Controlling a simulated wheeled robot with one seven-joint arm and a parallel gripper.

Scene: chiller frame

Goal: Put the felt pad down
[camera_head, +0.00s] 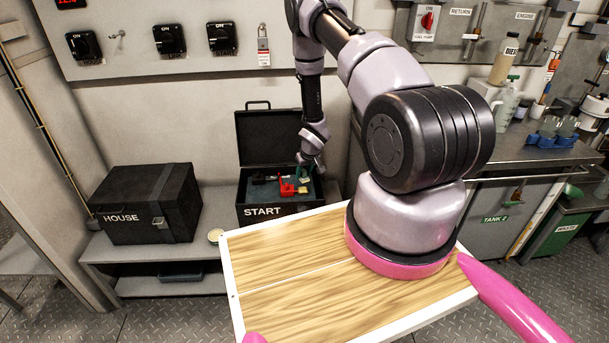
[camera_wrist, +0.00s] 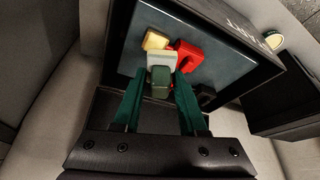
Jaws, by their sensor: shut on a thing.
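My gripper (camera_wrist: 160,76) has dark green fingers and reaches into the open black START case (camera_head: 240,196). Between its fingertips is a small grey-green piece (camera_wrist: 160,84), which I take for the felt pad; its material is too small to tell. A pale grey block shows right behind it, and I cannot tell whether the two are one thing. In the head view my gripper (camera_head: 305,170) is over the right part of the case, and the held piece is not clear there. I cannot tell whether it touches the case's lining.
A red padlock-like piece (camera_wrist: 188,55) and a yellow block (camera_wrist: 155,41) lie close by on the blue-grey lining (camera_wrist: 222,66). The case's raised lid (camera_head: 265,138) stands behind. A closed HOUSE case (camera_head: 135,200) is to the left, and a round pale disc (camera_head: 215,235) lies on the bench between.

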